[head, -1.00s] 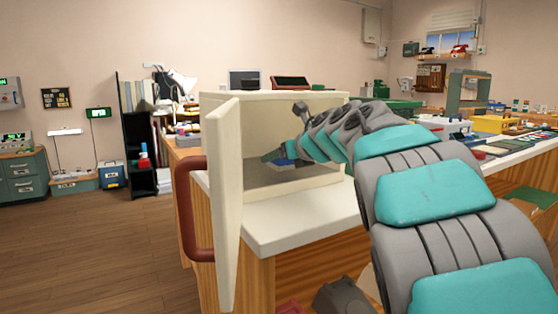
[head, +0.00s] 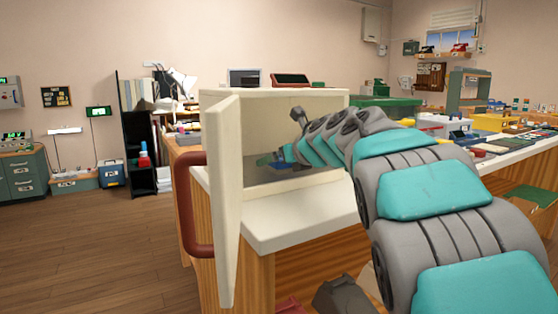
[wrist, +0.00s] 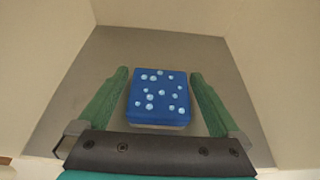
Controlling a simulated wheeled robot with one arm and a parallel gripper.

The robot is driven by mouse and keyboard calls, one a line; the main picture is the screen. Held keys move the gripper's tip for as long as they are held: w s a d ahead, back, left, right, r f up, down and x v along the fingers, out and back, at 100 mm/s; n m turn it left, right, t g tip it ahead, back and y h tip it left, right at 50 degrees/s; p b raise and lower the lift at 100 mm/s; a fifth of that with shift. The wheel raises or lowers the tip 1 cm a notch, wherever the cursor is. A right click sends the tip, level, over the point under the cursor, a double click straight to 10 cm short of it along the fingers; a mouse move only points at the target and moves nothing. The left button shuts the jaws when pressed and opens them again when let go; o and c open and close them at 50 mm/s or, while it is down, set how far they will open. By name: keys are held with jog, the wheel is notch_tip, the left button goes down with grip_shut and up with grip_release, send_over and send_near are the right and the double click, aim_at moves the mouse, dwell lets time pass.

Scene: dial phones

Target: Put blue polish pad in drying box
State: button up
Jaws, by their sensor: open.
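The drying box (head: 222,110) is a cream box with its door swung open to the left, standing on the white counter. My gripper (head: 268,160) reaches inside it. In the wrist view the blue polish pad (wrist: 158,92), a blue block with pale dots and a lighter underside, lies on the box's grey floor (wrist: 150,48). My gripper (wrist: 159,88) has its green fingers spread on either side of the pad, with a gap at each side. In the head view a bit of the blue pad (head: 281,165) shows by the fingers; the rest is hidden.
The open door (head: 229,200) with its red-brown handle (head: 190,205) juts out at the left front. The box's walls close in around my gripper. The counter (head: 300,222) before the box is bare. Several items crowd the counter at the right.

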jog(key=shift+s+d+r, duration=0.1)
jog(key=shift+r, duration=0.1)
jog(key=v, duration=1.1)
jog(key=shift+s+d, duration=0.25)
